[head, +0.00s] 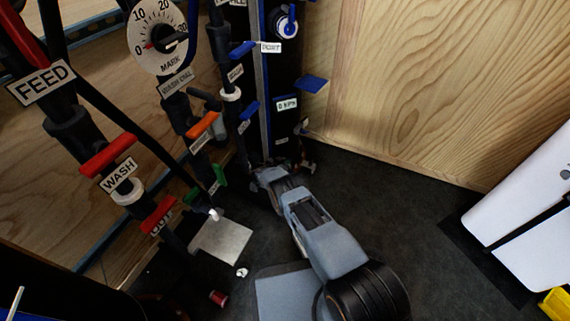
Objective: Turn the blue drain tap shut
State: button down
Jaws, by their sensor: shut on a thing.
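My gripper (264,166) is at the far end of my grey arm, low down at the foot of the dark column with blue edging. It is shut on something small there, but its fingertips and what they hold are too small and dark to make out. I cannot pick out a tap marked as the drain. Blue handles show higher up: one beside the PORT label (242,49), one lower on the same pipe (249,112), and one sticking out to the right of the column (312,84). All of these are clear of my gripper.
Pipes with red handles (108,155), an orange handle (202,125) and a green handle (219,177) stand at left, with a round dial (159,38) above. A pale plate (222,241) lies on the floor. Dark floor (400,205) is open at right, before a white panel (525,190).

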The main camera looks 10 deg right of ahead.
jog(key=shift+w+r, duration=0.1)
jog(key=c, duration=1.2)
grip_release()
jog(key=shift+o, duration=0.2)
jog(key=shift+t, duration=0.3)
jog(key=n+t+y, duration=0.1)
jog(key=n+y, duration=0.1)
jog(key=n+t+y, duration=0.1)
jog(key=n+y, duration=0.1)
jog(key=d+n+t+y, duration=0.1)
jog(key=n+y, duration=0.1)
jog(key=shift+s+y, duration=0.3)
jog(key=shift+s, duration=0.1)
jog(key=n+y, duration=0.3)
jog(key=d+n+t+y, duration=0.1)
jog(key=n+y, duration=0.1)
jog(key=y, duration=0.1)
jog(key=shift+d+n, duration=0.1)
jog(key=shift+n, duration=0.3)
jog(key=p+v, duration=0.7)
jog(key=v, duration=0.7)
jog(key=w+r+g+p, duration=0.1)
jog(key=r+p, duration=0.3)
jog(key=r, duration=0.7)
jog(key=w+d+r+g+h+p, duration=0.1)
jog(key=w+r+p, duration=0.2)
jog(key=r, duration=0.9)
jog(key=shift+p, duration=1.05)
